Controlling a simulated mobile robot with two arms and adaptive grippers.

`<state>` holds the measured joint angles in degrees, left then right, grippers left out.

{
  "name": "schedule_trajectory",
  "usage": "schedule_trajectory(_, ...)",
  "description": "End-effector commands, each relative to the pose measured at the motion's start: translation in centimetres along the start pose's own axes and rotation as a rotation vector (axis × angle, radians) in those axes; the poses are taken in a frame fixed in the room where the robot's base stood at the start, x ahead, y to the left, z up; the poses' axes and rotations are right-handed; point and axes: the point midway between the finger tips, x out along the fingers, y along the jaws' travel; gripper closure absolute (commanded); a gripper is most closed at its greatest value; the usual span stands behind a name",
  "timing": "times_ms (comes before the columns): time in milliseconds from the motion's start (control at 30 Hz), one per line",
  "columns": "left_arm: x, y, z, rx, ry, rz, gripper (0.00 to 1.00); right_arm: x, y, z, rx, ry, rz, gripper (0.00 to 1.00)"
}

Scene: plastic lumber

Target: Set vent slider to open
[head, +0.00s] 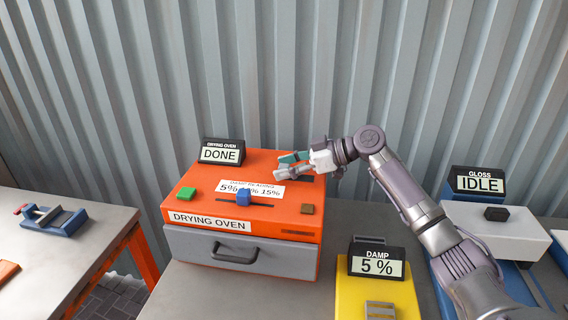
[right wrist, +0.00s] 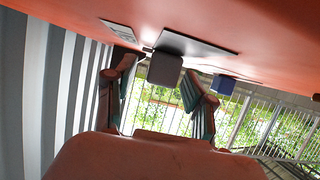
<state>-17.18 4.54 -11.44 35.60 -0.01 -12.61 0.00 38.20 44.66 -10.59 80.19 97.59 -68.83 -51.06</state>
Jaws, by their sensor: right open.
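The orange drying oven (head: 250,165) stands on the grey bench in the head view, its display reading DONE. A dark slot plate (head: 319,179) lies at its back right top, partly covered by my right gripper (head: 283,167). In the right wrist view a dark grey knob (right wrist: 165,68) sits on this dark plate (right wrist: 195,46); it looks like the vent slider. My right gripper (right wrist: 163,95) is open, with one finger on each side of the knob. I cannot tell whether they touch it. The knob is hidden in the head view. My left gripper is not in view.
A blue knob (head: 243,197) on a slot, a green button (head: 186,193) and a brown button (head: 307,209) are on the oven top. A grey drawer (head: 200,246) is below. A yellow damp meter (head: 350,290) and a gloss device (head: 500,228) stand to the right.

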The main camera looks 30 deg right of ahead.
Motion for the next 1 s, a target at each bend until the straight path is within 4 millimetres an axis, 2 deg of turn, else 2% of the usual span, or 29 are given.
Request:
schedule_trajectory(367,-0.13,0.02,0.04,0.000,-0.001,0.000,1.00,0.63,0.01,0.04,0.001,0.000,0.001,0.46)
schedule_trajectory(600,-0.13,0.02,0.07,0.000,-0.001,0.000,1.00,0.60,0.01,0.04,0.001,0.000,0.000,0.86)
schedule_trajectory(700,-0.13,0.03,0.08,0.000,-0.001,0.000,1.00,0.59,0.01,0.04,0.001,0.000,0.001,1.00)
schedule_trajectory(1000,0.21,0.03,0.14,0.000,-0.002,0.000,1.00,0.22,0.06,0.38,0.001,0.000,0.002,1.00)
